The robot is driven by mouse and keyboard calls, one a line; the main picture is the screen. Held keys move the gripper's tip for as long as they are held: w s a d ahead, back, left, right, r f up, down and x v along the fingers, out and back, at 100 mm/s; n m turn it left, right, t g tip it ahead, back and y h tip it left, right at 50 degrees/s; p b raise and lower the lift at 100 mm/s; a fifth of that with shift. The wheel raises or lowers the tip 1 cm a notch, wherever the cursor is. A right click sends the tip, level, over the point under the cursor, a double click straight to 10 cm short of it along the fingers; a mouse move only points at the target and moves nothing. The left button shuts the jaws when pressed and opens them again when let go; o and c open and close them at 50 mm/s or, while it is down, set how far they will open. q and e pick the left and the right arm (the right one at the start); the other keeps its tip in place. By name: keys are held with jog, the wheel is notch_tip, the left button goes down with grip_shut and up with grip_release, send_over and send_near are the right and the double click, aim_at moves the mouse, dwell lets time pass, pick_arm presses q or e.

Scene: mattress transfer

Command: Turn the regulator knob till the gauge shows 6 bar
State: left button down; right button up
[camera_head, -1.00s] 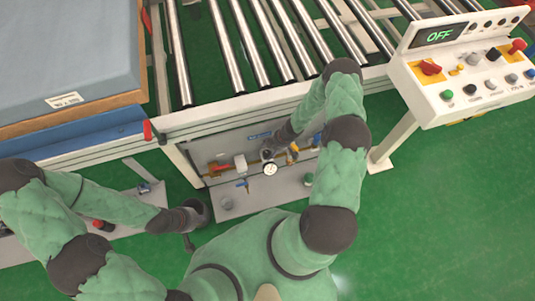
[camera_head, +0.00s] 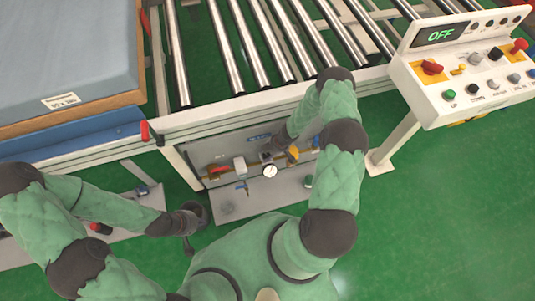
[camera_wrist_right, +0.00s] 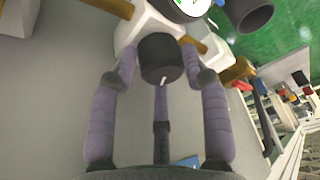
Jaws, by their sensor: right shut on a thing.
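The black regulator knob (camera_wrist_right: 160,58) sits on a white regulator body (camera_wrist_right: 138,28) in the right wrist view, with a small white mark on its rim. My right gripper (camera_wrist_right: 159,66) is shut on the knob, its purple-grey fingers around it. The round white gauge (camera_head: 270,171) shows in the head view. It is cut off at the top of the right wrist view (camera_wrist_right: 188,5), and its reading is too small to tell. My left gripper (camera_head: 190,218) hangs at the lower left, away from the panel; its fingers are unclear.
The grey panel (camera_head: 205,150) with brass pipe and a blue valve (camera_head: 242,185) is under the roller conveyor (camera_head: 235,50). A control console (camera_head: 465,75) reading OFF stands at the right. Green floor is free at the lower right.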

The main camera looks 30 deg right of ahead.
jog(key=shift+s+a, duration=0.1)
jog(key=shift+a, duration=0.2)
jog(key=shift+n+p, duration=0.3)
jog(key=shift+p, duration=0.35)
jog(key=shift+a+p, duration=0.1)
jog(key=shift+p, duration=0.25)
jog(key=shift+s+a+f+n, duration=0.1)
jog(key=shift+s+n, duration=0.05)
jog(key=shift+n, duration=0.15)
jog(key=o, duration=1)
jog(key=shift+g, duration=0.3)
jog(key=shift+d, duration=0.25)
jog(key=shift+d+r, duration=0.1)
jog(key=shift+r, duration=0.1)
jog(key=v, duration=1.1)
jog(key=shift+d+r, duration=0.15)
jog(key=shift+r, duration=0.1)
